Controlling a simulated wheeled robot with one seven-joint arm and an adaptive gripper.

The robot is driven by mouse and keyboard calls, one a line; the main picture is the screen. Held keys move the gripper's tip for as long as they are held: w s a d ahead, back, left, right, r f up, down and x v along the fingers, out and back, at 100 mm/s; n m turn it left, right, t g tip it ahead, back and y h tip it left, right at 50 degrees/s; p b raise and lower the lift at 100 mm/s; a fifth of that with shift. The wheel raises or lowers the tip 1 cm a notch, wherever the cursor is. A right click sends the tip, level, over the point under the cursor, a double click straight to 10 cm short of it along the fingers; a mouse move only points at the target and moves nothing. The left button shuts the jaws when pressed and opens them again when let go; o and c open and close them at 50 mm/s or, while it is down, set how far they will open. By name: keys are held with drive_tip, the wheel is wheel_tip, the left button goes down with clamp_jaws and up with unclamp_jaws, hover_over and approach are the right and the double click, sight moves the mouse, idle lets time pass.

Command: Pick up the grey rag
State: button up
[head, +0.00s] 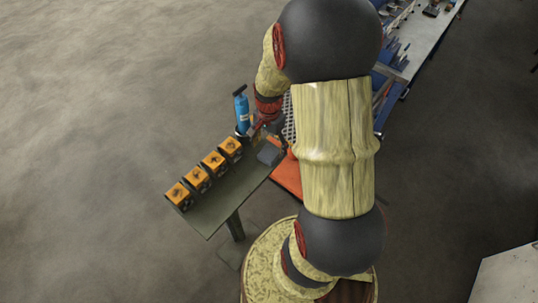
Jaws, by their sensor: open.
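The grey rag (270,153) appears as a small dark grey patch at the right end of a narrow grey-green table (217,209). My gripper (258,130) is at the end of my arm, above the table's far right end, close to the rag and up-left of it in the picture. It is small and partly hidden here, but its jaws are open. I cannot tell whether it touches the rag.
Several orange boxes (197,178) stand in a row along the table's left edge. A blue bottle (242,112) stands at the far end, close to my gripper. An orange-red panel (288,177) lies right of the table. A long workbench (425,35) holds tools at the upper right.

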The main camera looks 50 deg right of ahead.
sight(269, 152)
wheel_tip(269, 152, down, 4)
drive_tip(key=shift+r, duration=0.1)
drive_tip(key=shift+c, duration=1)
drive_tip(key=c, duration=1)
